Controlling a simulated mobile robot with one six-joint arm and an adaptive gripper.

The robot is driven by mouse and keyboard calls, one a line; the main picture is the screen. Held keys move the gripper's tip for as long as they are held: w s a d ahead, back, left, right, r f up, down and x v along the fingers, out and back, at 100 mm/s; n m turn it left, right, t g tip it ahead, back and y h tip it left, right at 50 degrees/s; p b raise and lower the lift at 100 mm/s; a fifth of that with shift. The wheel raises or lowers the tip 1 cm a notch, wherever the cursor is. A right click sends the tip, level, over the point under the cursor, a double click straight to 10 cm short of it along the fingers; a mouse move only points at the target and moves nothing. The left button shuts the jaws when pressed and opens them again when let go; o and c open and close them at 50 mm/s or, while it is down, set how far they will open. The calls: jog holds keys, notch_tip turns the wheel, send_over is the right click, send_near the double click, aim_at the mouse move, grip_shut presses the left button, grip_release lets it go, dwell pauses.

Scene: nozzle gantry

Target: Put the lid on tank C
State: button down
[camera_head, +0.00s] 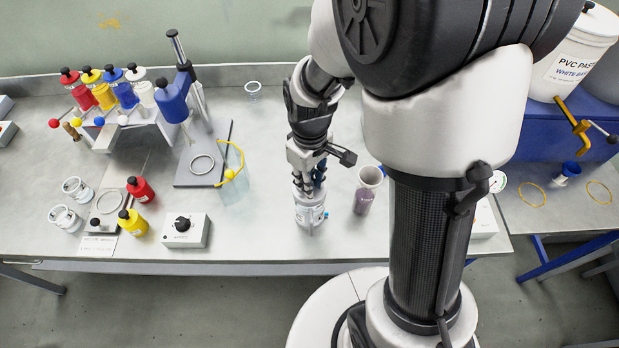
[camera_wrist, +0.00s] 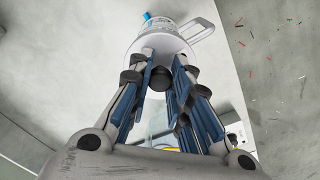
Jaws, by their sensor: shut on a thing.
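My gripper (camera_head: 309,188) is shut on a black knob (camera_wrist: 161,78) in the wrist view; the knob appears to belong to a pale round lid (camera_wrist: 160,46). Just beyond the lid in the wrist view is a white container with a handle (camera_wrist: 203,30) and a small blue part. In the head view this pale container (camera_head: 310,216) stands on the bench directly below my fingers. I cannot tell whether the lid touches it. No letter C is legible, so I cannot tell which vessel is tank C.
A rack (camera_head: 143,117) at the left bears several coloured bottles. A cup with purple contents (camera_head: 368,190) stands close to the right of my gripper. A control box (camera_head: 185,231), a red bottle (camera_head: 140,190) and a yellow bottle (camera_head: 132,222) stand left. Bare bench lies between.

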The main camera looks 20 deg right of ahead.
jog(key=c, duration=1.4)
grip_release()
jog(key=shift+o, duration=0.4)
jog(key=o, duration=0.4)
jog(key=shift+r, duration=0.15)
jog(key=shift+r+p, duration=2.9)
jog(key=shift+r, duration=0.45)
grip_shut()
